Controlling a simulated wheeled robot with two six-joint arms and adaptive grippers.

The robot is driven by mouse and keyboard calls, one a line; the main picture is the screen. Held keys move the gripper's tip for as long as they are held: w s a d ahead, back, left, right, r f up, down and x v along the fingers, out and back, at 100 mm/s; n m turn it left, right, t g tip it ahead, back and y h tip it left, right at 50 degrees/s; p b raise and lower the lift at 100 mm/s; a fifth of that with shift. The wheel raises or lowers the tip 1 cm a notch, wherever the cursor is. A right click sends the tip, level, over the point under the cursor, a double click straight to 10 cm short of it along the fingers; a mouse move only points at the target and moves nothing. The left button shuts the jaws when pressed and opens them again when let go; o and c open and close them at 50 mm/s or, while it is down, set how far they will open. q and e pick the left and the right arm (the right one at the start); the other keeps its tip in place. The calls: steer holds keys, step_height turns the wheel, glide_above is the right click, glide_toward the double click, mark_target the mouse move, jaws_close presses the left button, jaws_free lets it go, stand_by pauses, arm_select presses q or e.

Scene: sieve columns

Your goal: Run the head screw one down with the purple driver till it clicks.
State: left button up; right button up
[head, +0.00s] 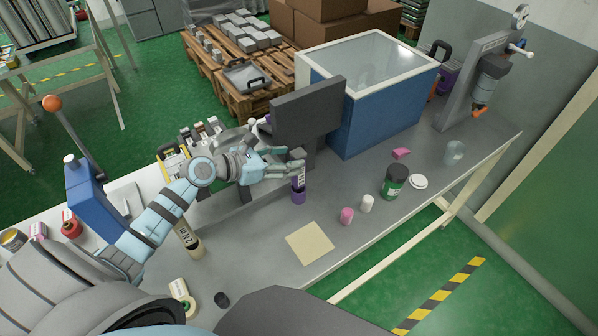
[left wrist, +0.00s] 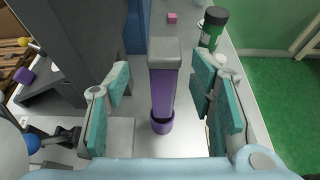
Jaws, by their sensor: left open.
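The purple driver (head: 298,187) stands upright on the bench, in front of the dark grey panel. In the left wrist view the driver (left wrist: 162,90) has a grey block-shaped top, and its foot sits in a purple ring or holder (left wrist: 161,127). My left gripper (head: 286,163) reaches in from the left at the driver's upper part. In the left wrist view its teal-padded fingers (left wrist: 160,78) are open, one on each side of the driver, with gaps showing. I cannot make out head screw one. My right gripper is not in view.
A dark grey panel on a stand (head: 308,110) rises just behind the driver. A blue box (head: 385,110) stands behind it.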

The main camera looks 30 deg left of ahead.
arm_select(q)
steer(key=x, duration=0.4)
steer(key=shift+s+d, duration=0.1)
steer(key=shift+d, duration=0.15)
jaws_close()
